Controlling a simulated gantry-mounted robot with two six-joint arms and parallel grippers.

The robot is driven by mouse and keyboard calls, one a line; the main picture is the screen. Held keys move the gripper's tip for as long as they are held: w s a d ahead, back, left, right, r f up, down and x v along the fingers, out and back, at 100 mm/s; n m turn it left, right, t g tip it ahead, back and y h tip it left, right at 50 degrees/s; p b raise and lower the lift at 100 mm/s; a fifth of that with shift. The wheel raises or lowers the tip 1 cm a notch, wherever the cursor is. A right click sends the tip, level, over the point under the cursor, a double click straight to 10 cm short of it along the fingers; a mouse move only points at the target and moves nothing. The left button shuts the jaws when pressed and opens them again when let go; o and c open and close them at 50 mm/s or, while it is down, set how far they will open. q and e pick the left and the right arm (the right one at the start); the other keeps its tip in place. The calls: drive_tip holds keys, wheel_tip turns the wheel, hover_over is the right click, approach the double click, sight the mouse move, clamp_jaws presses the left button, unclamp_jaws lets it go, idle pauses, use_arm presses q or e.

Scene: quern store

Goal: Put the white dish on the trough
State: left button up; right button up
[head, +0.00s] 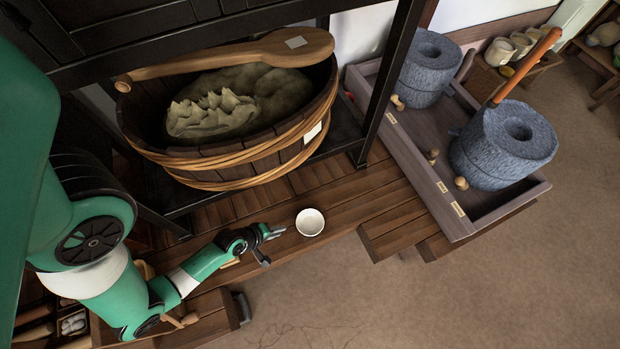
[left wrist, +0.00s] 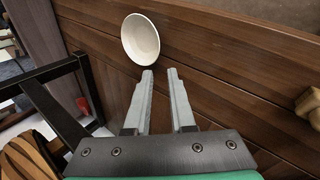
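The small round white dish (head: 310,222) stands upright and empty on the brown slatted wooden bench. It also shows in the left wrist view (left wrist: 141,39), just beyond my fingertips. My left gripper (head: 277,234) is open and empty, with a gap between its two fingers (left wrist: 160,72). It is just left of the dish in the head view and appears apart from it. The long, shallow greyish wooden box (head: 417,172), which looks like the trough, is at the upper right and holds two blue-grey stone querns. My right gripper is not in view.
Two querns (head: 503,145) (head: 428,68) and small wooden knobs occupy the box. The bench between dish and box is clear.

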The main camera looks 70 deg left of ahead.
use_arm(q)
drive_tip(key=b, duration=0.4)
approach(298, 228)
drive_tip(key=shift+w+a+f, duration=0.25)
drive_tip(key=shift+a+f, duration=0.05)
drive_tip(key=shift+f, duration=0.3)
drive_tip(key=shift+w+a+f, duration=0.2)
drive_tip(key=shift+a+f, duration=0.1)
drive_tip(key=shift+f, duration=0.3)
drive_tip(key=shift+w+a+f, duration=0.15)
drive_tip(key=shift+w+f, duration=0.1)
drive_tip(key=shift+w, duration=0.1)
drive_tip(key=b+x, duration=0.2)
drive_tip(key=d+b+x, duration=0.1)
drive_tip(key=b+x, duration=0.1)
drive_tip(key=shift+w+a+f, duration=0.1)
drive_tip(key=shift+a+f, duration=0.05)
drive_tip(key=shift+f, duration=0.1)
drive_tip(key=shift+w+a+f, duration=0.15)
drive_tip(key=shift+w+f, duration=0.1)
drive_tip(key=shift+w, duration=0.1)
clamp_jaws()
